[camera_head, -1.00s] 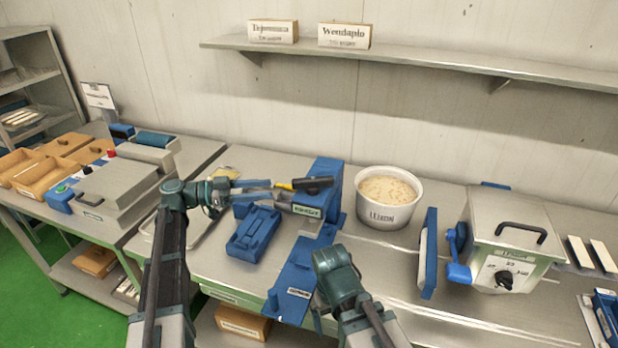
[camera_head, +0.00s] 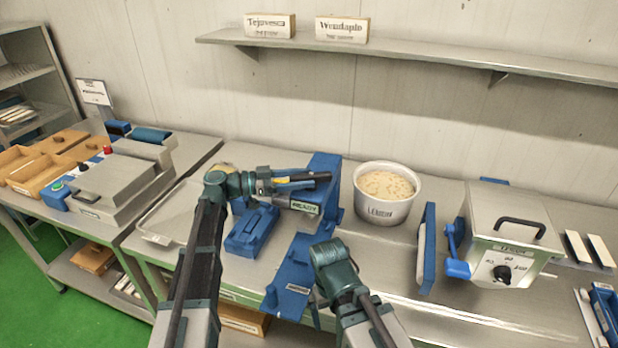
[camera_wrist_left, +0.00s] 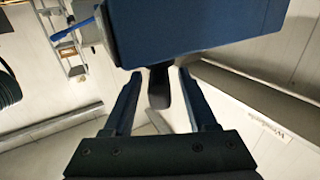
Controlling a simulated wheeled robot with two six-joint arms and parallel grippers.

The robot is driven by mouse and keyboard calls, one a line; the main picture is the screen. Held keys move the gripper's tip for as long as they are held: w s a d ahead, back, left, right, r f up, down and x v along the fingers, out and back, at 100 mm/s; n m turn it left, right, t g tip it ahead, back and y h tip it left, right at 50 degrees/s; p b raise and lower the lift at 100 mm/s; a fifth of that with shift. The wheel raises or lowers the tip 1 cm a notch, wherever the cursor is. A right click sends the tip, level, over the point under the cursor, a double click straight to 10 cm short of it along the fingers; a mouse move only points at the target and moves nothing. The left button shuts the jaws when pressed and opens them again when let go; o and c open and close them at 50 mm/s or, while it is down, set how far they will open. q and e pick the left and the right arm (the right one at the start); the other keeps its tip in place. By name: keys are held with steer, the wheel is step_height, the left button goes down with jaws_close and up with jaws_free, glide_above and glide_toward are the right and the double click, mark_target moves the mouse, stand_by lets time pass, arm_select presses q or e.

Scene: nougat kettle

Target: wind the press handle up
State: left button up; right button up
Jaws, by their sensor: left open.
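The blue press (camera_head: 327,172) stands at the middle of the bench, with a green-lettered label on its front. Its black handle (camera_head: 318,177) sticks out level in front of the upper press body. My left gripper (camera_head: 292,183) reaches it from the left. In the left wrist view the jaws (camera_wrist_left: 160,88) are open, and the black handle end (camera_wrist_left: 159,88) shows between the fingertips, with a gap on both sides. The blue press body (camera_wrist_left: 200,28) fills the top of that view. My right arm shows bent in front of the press; its gripper cannot be made out.
A white tub (camera_head: 386,205) of pale mix stands just right of the press. A metal box machine (camera_head: 507,228) stands at right, a tray (camera_head: 170,215) at left. A shelf (camera_head: 430,58) runs above.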

arm_select(q)
steer(key=shift+w+d, duration=0.2)
steer(key=shift+d, duration=0.75)
jaws_close()
